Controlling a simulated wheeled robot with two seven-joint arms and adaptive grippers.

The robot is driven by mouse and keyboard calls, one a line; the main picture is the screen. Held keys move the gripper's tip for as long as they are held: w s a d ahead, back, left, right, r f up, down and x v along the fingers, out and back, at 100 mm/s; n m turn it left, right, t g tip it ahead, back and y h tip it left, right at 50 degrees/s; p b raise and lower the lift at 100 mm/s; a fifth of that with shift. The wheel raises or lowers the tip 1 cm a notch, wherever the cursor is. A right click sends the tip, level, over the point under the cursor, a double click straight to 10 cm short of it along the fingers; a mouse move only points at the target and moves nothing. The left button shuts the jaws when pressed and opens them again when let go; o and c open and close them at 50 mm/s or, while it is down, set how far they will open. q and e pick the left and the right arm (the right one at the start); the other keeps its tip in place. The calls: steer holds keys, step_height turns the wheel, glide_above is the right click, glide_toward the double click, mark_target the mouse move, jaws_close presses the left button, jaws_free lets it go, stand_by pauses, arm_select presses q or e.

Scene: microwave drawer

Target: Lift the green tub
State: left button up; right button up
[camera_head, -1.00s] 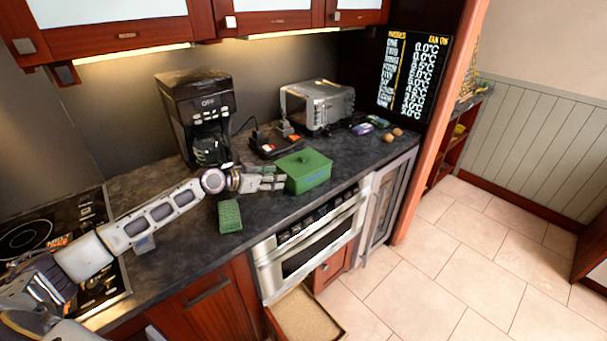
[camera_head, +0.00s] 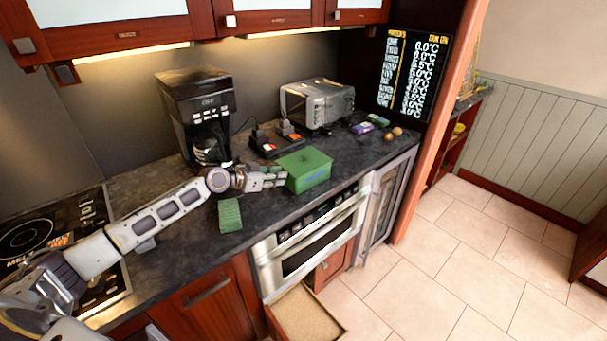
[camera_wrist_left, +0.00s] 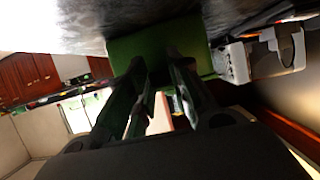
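The green tub (camera_head: 308,174) stands on the dark counter near its front edge, above the built-in oven. My left gripper (camera_head: 278,178) is at the tub's left side, with its fingers pointing at it. In the left wrist view the fingers (camera_wrist_left: 154,65) are apart, with the green tub (camera_wrist_left: 160,35) just beyond and partly behind the tips. I cannot tell whether they touch it. My right gripper is not in view.
A green block (camera_head: 230,215) lies on the counter below my left wrist. A coffee maker (camera_head: 200,115), a black device with red parts (camera_head: 280,142) and a toaster (camera_head: 317,104) stand behind. A drawer (camera_head: 305,315) below the oven is open.

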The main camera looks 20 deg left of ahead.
arm_select(q)
jaws_close()
steer(key=shift+r, duration=0.6)
step_height(320, 180, up, 9)
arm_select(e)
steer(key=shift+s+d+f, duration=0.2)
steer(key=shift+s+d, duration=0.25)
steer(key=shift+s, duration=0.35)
